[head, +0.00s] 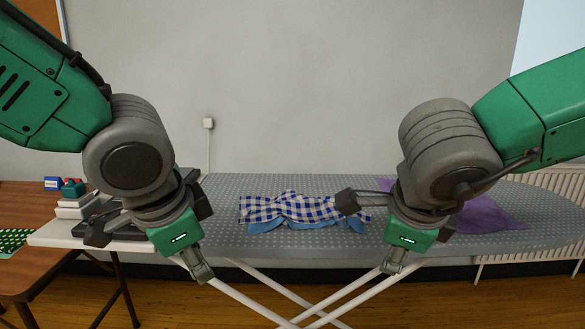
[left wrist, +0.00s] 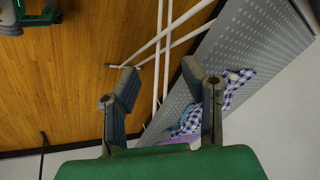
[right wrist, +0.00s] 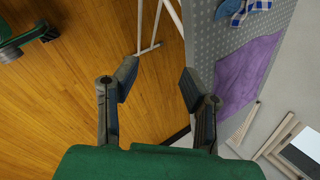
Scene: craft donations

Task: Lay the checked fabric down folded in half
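The checked fabric (head: 290,207), blue and white with a plain light-blue underside showing along its front edge, lies crumpled on the ironing board in the head view. It also shows in the left wrist view (left wrist: 236,80), partly behind a finger, and at the top of the right wrist view (right wrist: 238,10). My left gripper (left wrist: 160,85) is open and empty, in front of the board to the left of the fabric. My right gripper (right wrist: 157,85) is open and empty, in front of the board to the right of the fabric. Neither touches the fabric.
The grey dotted ironing board (head: 330,185) stands on white crossed legs. A purple cloth (head: 485,217) lies on its right part, partly behind my right arm. A wooden table (head: 30,200) stands at left, with stacked items (head: 75,205) nearby. A radiator (head: 560,182) is at right.

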